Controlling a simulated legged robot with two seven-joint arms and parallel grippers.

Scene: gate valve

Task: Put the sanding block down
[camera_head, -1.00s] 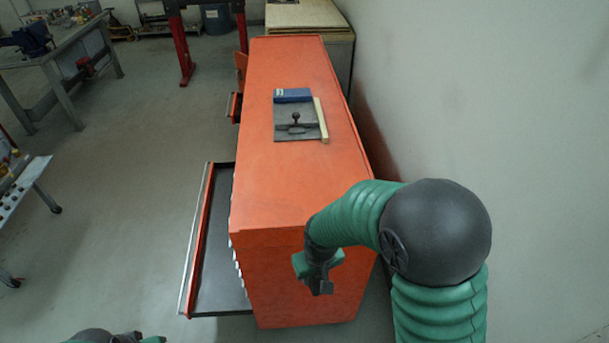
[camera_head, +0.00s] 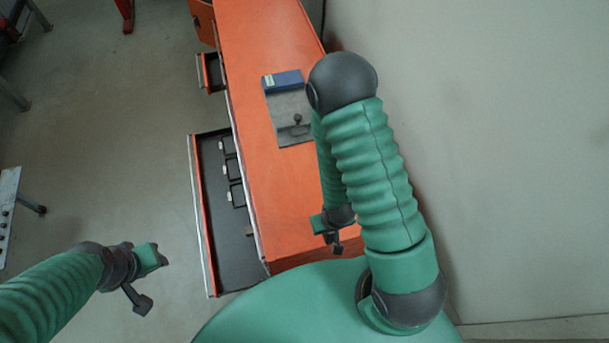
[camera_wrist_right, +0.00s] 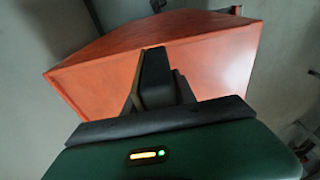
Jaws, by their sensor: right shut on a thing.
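My right gripper (camera_head: 337,247) hangs at the near end of the orange cabinet, in front of its near edge. In the right wrist view it is shut on a dark block (camera_wrist_right: 154,75), which I take to be the sanding block; it stands out between the fingers with the cabinet's orange surface beyond it. In the head view the block is too small to make out.
The orange cabinet (camera_head: 284,200) has a blue box (camera_head: 283,80) and a grey plate with a dark knob (camera_head: 290,115) on top. Its near top is bare. A long drawer (camera_head: 215,255) stands open on the left, with a smaller one (camera_head: 210,72) farther back. A wall borders the right.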

